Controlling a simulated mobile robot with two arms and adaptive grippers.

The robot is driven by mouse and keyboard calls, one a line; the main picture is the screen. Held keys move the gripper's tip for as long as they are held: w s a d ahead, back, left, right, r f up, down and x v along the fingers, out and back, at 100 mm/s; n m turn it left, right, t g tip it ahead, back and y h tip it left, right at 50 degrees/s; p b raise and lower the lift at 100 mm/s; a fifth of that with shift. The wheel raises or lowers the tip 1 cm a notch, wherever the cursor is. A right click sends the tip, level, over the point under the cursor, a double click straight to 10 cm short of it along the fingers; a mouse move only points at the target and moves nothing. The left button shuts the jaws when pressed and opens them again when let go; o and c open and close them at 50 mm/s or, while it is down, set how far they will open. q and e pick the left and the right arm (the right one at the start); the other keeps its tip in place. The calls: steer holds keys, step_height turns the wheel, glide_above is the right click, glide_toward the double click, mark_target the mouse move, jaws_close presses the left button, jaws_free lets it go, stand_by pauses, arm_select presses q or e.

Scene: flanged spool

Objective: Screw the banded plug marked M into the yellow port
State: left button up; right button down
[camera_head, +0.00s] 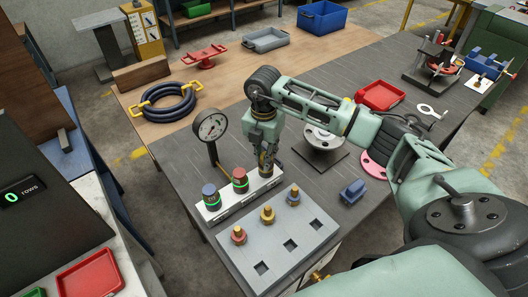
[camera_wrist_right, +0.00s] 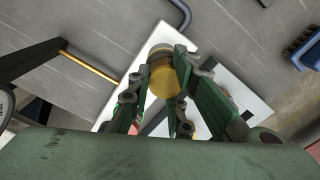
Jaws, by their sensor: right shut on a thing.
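My right gripper (camera_head: 266,160) points down over the right end of the white port block (camera_head: 238,204), its fingers closed around a yellow-gold cylindrical plug (camera_wrist_right: 163,78). In the right wrist view the plug sits between the green fingers (camera_wrist_right: 160,95). The letter on it cannot be read. The gripper hides the port beneath, so I cannot tell whether the plug touches or sits in it. My left gripper is not in view.
A pressure gauge (camera_head: 211,127) stands just left of my gripper. A blue block (camera_head: 353,191) lies right of the tray. Bare dark tabletop lies between the tray and the round flange.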

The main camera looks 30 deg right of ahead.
steer(key=m+p, duration=0.1)
steer(key=m, duration=0.3)
steer(key=shift+d+r+m, duration=0.1)
steer(key=shift+d+m, duration=0.05)
steer(key=shift+m, duration=0.15)
steer(key=shift+w+m+p, duration=0.1)
steer(key=shift+m+p, duration=0.2)
steer(key=shift+m, duration=0.3)
steer(key=c, duration=1.5)
jaws_free()
steer(key=shift+c, duration=0.2)
